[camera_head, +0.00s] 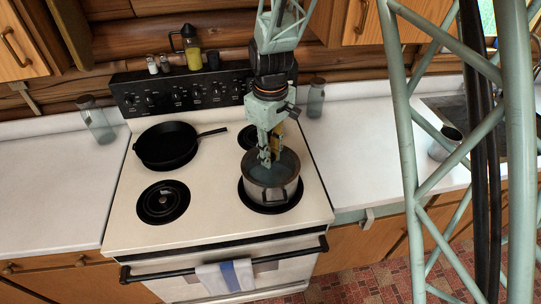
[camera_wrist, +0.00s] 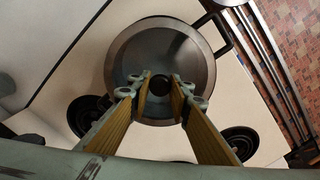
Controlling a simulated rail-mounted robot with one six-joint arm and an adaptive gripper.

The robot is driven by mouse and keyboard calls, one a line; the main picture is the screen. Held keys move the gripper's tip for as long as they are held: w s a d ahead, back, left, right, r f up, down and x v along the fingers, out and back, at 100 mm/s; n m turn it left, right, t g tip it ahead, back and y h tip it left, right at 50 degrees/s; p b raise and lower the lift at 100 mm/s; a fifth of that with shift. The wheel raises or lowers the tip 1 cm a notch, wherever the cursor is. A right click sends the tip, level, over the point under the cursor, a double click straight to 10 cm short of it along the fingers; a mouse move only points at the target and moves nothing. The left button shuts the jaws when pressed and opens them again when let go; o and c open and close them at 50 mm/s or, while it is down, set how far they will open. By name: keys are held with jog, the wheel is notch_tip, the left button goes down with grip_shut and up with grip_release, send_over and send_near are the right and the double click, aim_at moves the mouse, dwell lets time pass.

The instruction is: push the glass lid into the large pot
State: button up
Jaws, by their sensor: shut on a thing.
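The large pot (camera_head: 268,190) is a grey metal pot on the front right burner of the stove. The glass lid (camera_head: 286,166) lies at the pot's mouth; in the wrist view the clear lid (camera_wrist: 150,55) appears within the round pot rim (camera_wrist: 207,68). I cannot tell how level it sits. My gripper (camera_head: 268,158) points down over the pot. In the wrist view my gripper (camera_wrist: 161,88) has its fingertips on both sides of the lid's dark knob, shut on it. The fingers hide part of the near side of the lid.
A black skillet (camera_head: 168,145) sits on the back left burner. The front left burner (camera_head: 163,202) is empty. Jars and bottles stand along the back. A striped towel (camera_head: 226,275) hangs on the oven handle. The counter at left (camera_head: 60,185) is mostly clear.

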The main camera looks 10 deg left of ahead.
jog(key=o, duration=1)
jog(key=shift+r, duration=5.95)
